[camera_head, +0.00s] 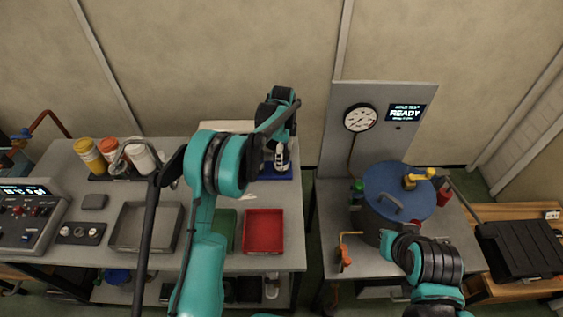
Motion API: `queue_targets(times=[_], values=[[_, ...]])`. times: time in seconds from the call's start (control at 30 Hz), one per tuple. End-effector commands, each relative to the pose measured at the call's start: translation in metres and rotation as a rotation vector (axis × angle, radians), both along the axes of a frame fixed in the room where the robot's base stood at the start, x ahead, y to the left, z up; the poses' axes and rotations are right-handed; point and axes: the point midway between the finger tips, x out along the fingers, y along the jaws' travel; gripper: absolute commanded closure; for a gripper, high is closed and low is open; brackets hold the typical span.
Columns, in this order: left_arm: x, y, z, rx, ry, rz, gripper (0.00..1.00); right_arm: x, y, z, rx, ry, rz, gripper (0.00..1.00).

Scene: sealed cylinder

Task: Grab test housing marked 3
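No number 3 is readable in the head view, so I cannot tell which thing is the test housing marked 3. A small pale grey part (280,157) stands above a blue base (280,173) at the back right of the left table. My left arm reaches over this table, and its dark wrist end is just above the pale part. The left fingers cannot be made out clearly, nor whether they touch the part. My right arm is at the lower right, in front of the blue-lidded vessel (400,190). Its fingers are not visible.
Yellow, orange and white containers (90,156) stand at the back left. A grey tray (147,228), a red tray (263,231) and a control box (25,215) occupy the left table. A gauge panel (376,125) reading READY stands behind the vessel. A gap separates the tables.

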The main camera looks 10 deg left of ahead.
Motion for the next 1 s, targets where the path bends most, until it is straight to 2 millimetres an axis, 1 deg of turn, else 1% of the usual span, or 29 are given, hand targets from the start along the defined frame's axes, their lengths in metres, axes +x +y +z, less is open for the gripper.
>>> queue_targets(times=[0.17, 0.33, 0.43, 0.6, 0.67, 0.7, 0.77, 0.8, 0.87, 0.9, 1.0], values=[[-0.001, 0.002, -0.021, 0.000, -0.001, 0.002, 0.23, 0.000, 0.000, -0.010, 0.000, 0.000, 0.000, 1.00], [-0.001, 0.003, -0.047, 0.000, -0.001, 0.002, 0.23, 0.000, 0.000, -0.019, 0.000, 0.000, 0.000, 1.00], [-0.001, 0.003, -0.052, 0.000, -0.001, 0.002, 0.23, 0.000, 0.000, -0.019, 0.000, 0.000, 0.000, 1.00], [-0.001, 0.003, -0.051, 0.000, -0.001, 0.002, 0.23, 0.000, 0.000, -0.018, 0.000, 0.000, 0.000, 1.00], [-0.001, 0.003, -0.051, 0.000, -0.001, 0.002, 0.39, 0.000, 0.000, -0.018, 0.000, 0.000, 0.000, 1.00], [-0.001, 0.003, -0.051, 0.000, -0.001, 0.002, 0.50, 0.000, 0.000, -0.018, 0.000, 0.000, 0.000, 1.00], [-0.001, 0.003, -0.051, 0.000, -0.001, 0.002, 0.66, 0.000, 0.000, -0.018, 0.000, 0.000, 0.000, 1.00], [-0.001, 0.003, -0.051, 0.000, -0.001, 0.002, 0.76, 0.000, 0.000, -0.018, 0.000, 0.000, 0.000, 1.00], [-0.001, 0.003, -0.051, 0.000, -0.001, 0.002, 0.92, 0.000, 0.000, -0.018, 0.000, 0.000, 0.000, 1.00], [-0.001, 0.003, -0.050, 0.000, -0.001, 0.002, 0.96, 0.000, 0.000, -0.018, 0.000, 0.000, 0.000, 1.00], [-0.001, 0.003, -0.050, 0.000, -0.001, 0.002, 0.96, 0.000, 0.000, -0.018, 0.000, 0.000, 0.000, 1.00]])
